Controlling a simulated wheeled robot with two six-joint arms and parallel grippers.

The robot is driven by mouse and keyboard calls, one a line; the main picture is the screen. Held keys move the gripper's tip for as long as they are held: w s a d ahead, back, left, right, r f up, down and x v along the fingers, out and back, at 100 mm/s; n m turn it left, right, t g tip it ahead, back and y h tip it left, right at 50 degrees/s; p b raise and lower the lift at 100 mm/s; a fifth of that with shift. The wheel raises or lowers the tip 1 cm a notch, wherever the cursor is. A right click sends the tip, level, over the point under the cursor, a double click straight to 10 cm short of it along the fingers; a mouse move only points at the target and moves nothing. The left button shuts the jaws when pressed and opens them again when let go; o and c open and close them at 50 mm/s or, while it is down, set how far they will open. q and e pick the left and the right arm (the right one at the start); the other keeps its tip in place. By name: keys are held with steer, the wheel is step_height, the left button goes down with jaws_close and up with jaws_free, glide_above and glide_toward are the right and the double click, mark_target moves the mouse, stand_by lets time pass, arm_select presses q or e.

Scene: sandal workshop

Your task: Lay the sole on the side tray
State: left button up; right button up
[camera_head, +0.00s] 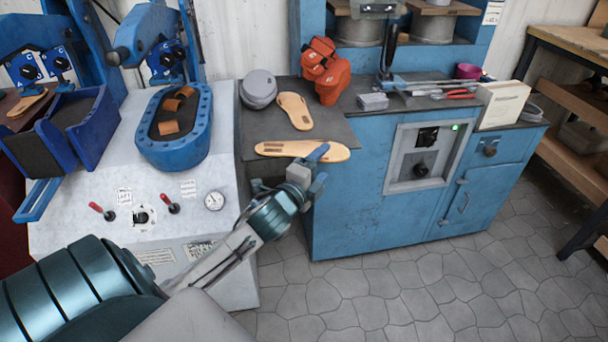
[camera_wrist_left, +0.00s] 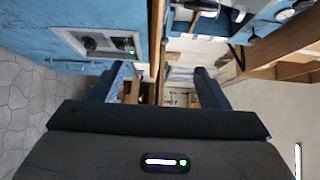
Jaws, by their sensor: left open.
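My right gripper is not in view.
A blue press with a padded bed (camera_head: 205,128) stands left, with brown straps in it. An orange shoe form (camera_head: 326,75) and grey lump (camera_head: 258,88) stand behind the soles. Tools lie on the blue cabinet (camera_head: 345,205). The stone floor (camera_head: 420,290) at front right is clear.

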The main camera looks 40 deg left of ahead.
arm_select(q)
steer(key=s+d, duration=0.1)
steer(key=s, duration=0.9)
steer(key=shift+s+b, duration=0.4)
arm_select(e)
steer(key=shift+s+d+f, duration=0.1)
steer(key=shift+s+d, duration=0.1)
arm_select(q)
steer(key=shift+w+f, duration=0.1)
